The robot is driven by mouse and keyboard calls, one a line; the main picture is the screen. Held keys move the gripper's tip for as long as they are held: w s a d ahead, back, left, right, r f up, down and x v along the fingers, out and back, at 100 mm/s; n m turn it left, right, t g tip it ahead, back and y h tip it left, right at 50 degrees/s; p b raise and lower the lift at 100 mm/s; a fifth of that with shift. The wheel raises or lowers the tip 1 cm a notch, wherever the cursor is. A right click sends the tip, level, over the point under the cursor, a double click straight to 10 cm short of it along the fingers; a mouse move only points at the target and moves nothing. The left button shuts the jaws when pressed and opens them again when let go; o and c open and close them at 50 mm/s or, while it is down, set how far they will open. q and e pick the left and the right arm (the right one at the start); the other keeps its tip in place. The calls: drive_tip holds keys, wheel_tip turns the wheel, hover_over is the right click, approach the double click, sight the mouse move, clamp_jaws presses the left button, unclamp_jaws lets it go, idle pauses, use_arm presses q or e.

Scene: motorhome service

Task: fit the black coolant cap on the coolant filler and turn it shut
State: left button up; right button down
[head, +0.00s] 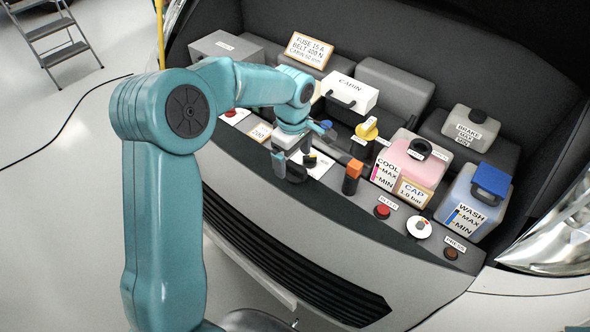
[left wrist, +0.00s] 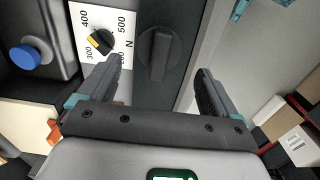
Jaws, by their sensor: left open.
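The coolant tank (head: 414,163) is pinkish and stands right of centre in the head view, marked COOL with MAX and MIN. My left gripper (head: 292,168) is over the front panel, well left of the tank. In the left wrist view its open fingers (left wrist: 160,68) stand on either side of a black ridged knob (left wrist: 159,53), with nothing visibly gripped.
An orange-topped post (head: 352,177), a yellow knob (head: 367,129) and a red button (head: 382,211) lie between gripper and tank. The washer tank (head: 474,205) stands to the right, the brake tank (head: 470,130) behind.

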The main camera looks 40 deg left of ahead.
sight(294, 165)
use_arm(q)
drive_tip(key=f, duration=0.3)
drive_tip(key=shift+w+d+p, duration=0.15)
drive_tip(key=shift+w+p, duration=0.05)
drive_tip(key=shift+p, duration=0.15)
drive_tip(key=shift+s+f, duration=0.15)
drive_tip(key=shift+f, duration=0.25)
drive_tip(key=c, duration=1)
drive_tip(key=shift+c, duration=0.4)
drive_tip(key=shift+r, duration=0.1)
